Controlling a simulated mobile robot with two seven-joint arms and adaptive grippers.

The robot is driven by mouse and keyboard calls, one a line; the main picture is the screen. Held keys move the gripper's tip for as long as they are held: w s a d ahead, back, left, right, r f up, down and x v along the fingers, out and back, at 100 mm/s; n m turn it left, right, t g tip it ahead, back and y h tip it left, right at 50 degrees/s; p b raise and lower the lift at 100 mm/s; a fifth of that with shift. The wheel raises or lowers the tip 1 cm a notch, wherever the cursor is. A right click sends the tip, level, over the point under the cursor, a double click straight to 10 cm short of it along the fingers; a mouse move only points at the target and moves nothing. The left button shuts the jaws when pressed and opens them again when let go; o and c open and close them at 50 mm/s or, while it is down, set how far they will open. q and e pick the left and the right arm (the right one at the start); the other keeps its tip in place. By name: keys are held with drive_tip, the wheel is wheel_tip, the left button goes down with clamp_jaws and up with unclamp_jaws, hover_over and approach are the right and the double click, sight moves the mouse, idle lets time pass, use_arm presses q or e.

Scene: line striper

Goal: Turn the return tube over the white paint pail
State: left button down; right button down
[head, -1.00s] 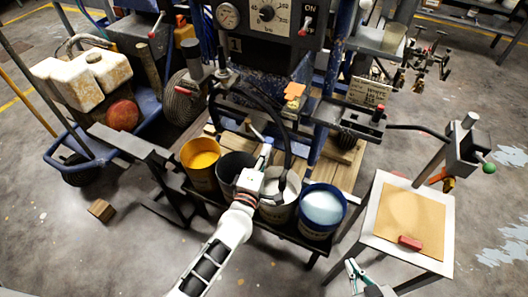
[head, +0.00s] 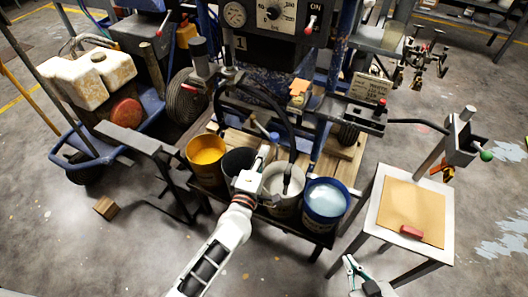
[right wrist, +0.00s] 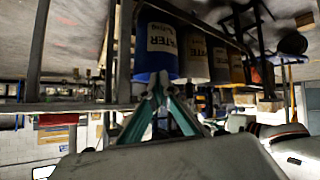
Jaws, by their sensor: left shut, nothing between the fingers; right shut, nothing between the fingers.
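The white paint pail (head: 281,207) stands in the row of pails at the foot of the machine, between a dark pail and a blue pail. A thick black curved tube (head: 292,135) comes down from the machine, its end at the white pail's mouth; I cannot tell whether this is the return tube. A short rod with a blue tip (head: 273,136) juts out just behind my left gripper. My left gripper (head: 263,154) is shut and empty, at the pails' rims beside the tube. My right gripper (head: 351,264) is shut and empty at the lower right, its teal fingers showing in the right wrist view (right wrist: 160,95).
A yellow-paint pail (head: 206,170), a dark pail (head: 238,162) and the blue pail (head: 325,215) share the low platform. The blue pail shows a WATER label in the right wrist view (right wrist: 157,58). A small table (head: 378,233) with a board and red block stands right.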

use_arm(q)
drive_tip(key=s+d, duration=0.1)
drive_tip(key=s, duration=0.9)
drive_tip(key=shift+d+r+p, duration=0.15)
drive_tip(key=shift+d+p, duration=0.2)
use_arm(e)
drive_tip(key=shift+r, duration=0.25)
